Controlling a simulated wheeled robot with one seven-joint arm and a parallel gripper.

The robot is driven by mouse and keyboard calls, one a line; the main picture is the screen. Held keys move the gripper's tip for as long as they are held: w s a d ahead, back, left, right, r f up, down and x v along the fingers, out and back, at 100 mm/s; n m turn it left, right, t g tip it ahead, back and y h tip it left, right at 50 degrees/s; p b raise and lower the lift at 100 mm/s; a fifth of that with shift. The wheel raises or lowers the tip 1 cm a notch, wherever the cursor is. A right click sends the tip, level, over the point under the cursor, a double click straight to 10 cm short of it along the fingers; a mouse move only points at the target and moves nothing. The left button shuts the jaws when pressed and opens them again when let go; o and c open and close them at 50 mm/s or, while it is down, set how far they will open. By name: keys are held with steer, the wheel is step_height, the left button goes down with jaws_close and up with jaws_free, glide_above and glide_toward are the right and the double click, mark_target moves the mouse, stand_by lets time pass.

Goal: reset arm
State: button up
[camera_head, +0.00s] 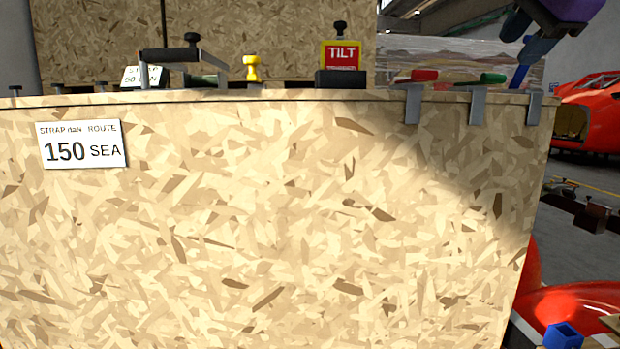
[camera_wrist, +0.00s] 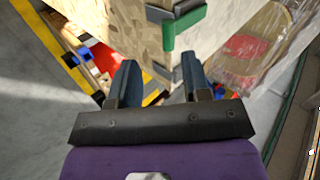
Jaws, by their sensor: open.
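My gripper (camera_head: 533,38) shows at the top right in the head view, above the right end of the wooden crate. In the wrist view my gripper (camera_wrist: 160,82) has its two blue fingers apart with nothing between them. The fingers point down past a corner of the crate (camera_wrist: 128,30). The particle-board crate (camera_head: 270,210) fills most of the head view and bears a label (camera_head: 83,144) reading "STRAP daN ROUTE 150 SEA".
On the crate's top edge are a ratchet-like tool (camera_head: 185,60), a yellow knob (camera_head: 252,68), a TILT indicator (camera_head: 341,56), and red (camera_head: 415,76) and green (camera_head: 480,79) handled pieces by metal brackets. A red nosecone (camera_head: 588,115) stands behind right; a blue block (camera_head: 562,336) is low right.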

steer(key=s+a+f+n+g, duration=0.1)
steer(key=s+f+n, duration=0.4)
steer(key=f, duration=0.4)
steer(key=s+a+f+n+g, duration=0.1)
steer(key=s+a+f+n, duration=0.1)
steer(key=s+f+n, duration=0.3)
steer(key=s+a+f+n+g, duration=0.2)
steer(key=s+f+n, duration=0.4)
steer(key=f, duration=0.8)
steer(key=shift+a+n, duration=0.25)
steer(key=shift+n, duration=0.05)
